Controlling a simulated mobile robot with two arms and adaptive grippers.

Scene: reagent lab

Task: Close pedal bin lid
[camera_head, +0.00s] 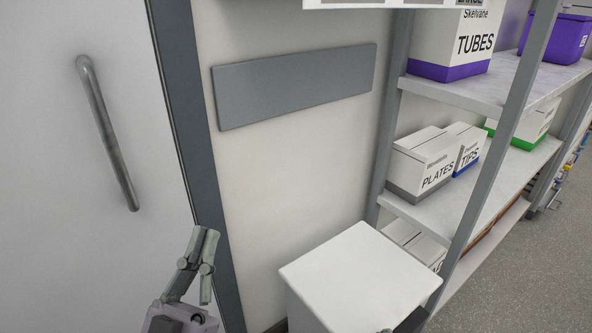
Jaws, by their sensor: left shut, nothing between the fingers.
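The white pedal bin (307,308) stands at the bottom of the view, right of centre, against the wall. Its square white lid (358,278) lies flat on top and looks closed along the edges that show. The bin's lower part and pedal are out of view. My left gripper (206,236) is to the left of the bin, apart from it, with its fingers pointing up. It is shut and empty.
A grey-framed shelf rack (467,98) stands close to the bin's right, with boxes of tubes (452,45), plates (422,165) and tips (468,148). A white door with a metal handle (107,135) is at left. Grey floor (530,265) is open at far right.

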